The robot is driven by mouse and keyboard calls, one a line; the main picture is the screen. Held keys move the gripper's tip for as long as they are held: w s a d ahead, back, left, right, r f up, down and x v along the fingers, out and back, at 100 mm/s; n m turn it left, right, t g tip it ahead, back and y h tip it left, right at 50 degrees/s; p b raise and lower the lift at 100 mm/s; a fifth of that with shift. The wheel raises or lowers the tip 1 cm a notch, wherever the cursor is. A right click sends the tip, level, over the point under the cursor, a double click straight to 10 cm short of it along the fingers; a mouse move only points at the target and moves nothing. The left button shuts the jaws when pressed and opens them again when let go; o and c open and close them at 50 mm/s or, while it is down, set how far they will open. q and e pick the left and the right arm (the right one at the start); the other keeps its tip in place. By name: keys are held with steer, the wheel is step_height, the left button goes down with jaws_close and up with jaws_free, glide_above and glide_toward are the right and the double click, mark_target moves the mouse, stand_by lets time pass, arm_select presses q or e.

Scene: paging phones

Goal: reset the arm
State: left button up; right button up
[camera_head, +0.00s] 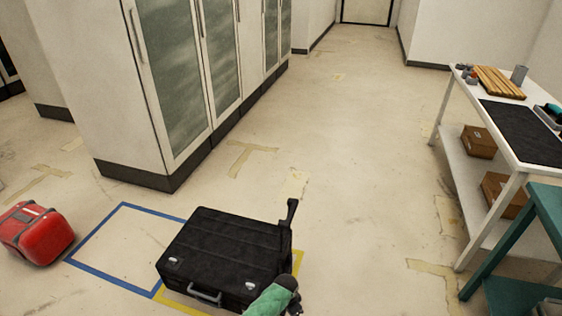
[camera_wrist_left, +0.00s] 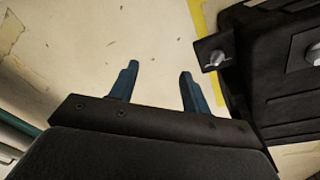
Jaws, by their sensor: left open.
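My left gripper (camera_wrist_left: 159,72) is open in the left wrist view. Its two blue fingers stand apart with only bare floor showing between them. A black hard case (camera_head: 225,248) with a grey front handle and silver latches lies closed on the floor in the head view. Part of the case also shows at the right of the left wrist view (camera_wrist_left: 285,75), beside and apart from the fingers. In the head view a green and dark arm part of mine (camera_head: 270,300) is at the case's front right corner; the fingers are not clear there. My right gripper is not visible.
A blue taped outline (camera_head: 98,228) lies left of the case, and yellow tape (camera_head: 175,300) surrounds it. A red case (camera_head: 38,235) is farther left. A white bench (camera_head: 512,158) and a teal table frame (camera_head: 545,205) stand right. Open floor lies between.

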arm_select(q)
steer(key=s+a+r+n+h, duration=0.1)
steer(key=s+r+n, duration=0.2)
steer(key=s+r, duration=0.9)
steer(key=s+a+r+n+t+p, duration=0.2)
steer(key=s+a+r+n, duration=0.4)
steer(key=s+a+r, duration=1.1)
step_height(320, 180, up, 3)
steer(key=s, duration=0.2)
steer(key=shift+s+r+y, duration=0.2)
steer(key=shift+s+y, duration=0.1)
steer(key=shift+y, duration=0.1)
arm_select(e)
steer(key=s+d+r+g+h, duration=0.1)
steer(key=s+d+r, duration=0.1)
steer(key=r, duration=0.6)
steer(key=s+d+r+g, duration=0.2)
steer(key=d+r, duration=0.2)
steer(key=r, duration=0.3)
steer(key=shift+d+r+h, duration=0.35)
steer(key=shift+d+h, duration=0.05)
